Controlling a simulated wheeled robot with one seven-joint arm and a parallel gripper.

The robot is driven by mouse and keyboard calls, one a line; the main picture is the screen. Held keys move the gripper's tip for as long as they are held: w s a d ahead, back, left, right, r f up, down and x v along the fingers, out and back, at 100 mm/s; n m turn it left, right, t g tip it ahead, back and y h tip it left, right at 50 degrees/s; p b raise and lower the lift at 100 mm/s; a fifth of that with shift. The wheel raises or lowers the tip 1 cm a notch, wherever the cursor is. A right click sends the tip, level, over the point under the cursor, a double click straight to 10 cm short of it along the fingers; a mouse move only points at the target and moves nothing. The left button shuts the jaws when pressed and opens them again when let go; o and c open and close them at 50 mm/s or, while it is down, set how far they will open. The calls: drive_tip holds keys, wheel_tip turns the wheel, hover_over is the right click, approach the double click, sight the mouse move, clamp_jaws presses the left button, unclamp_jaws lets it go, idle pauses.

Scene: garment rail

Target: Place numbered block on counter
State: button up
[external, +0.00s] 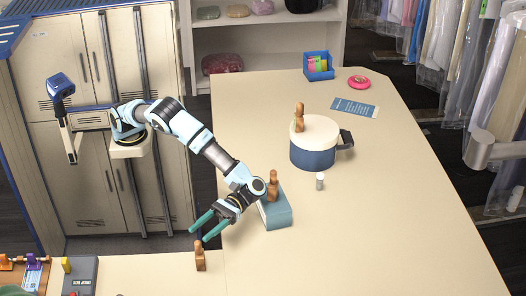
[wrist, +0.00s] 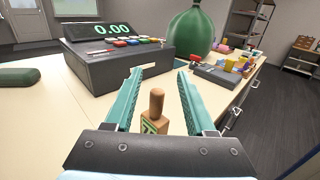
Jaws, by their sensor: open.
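Three wooden blocks with rounded knob tops are in the external view. One block (external: 200,256) stands upright on the counter (external: 400,215) near the front left edge. Another block (external: 272,186) stands on a teal box, and a third block (external: 299,117) stands on a white and blue drum. My gripper (external: 199,234) is open and empty, its teal fingers pointing down-left close to the front block. In the wrist view a block (wrist: 155,113) with a green label shows low between the spread fingers, not gripped; its number is not readable.
The teal box (external: 278,217) is close by my wrist. The drum (external: 313,157) with a dark handle and a small white bottle (external: 320,182) stand farther back. A cash register (wrist: 118,55) and a green rounded object (wrist: 192,32) show ahead. The right counter is clear.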

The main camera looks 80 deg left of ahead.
drive_tip(key=shift+w+r+b, duration=0.1)
drive_tip(key=shift+r+b, duration=0.4)
drive_tip(key=shift+r, duration=1.6)
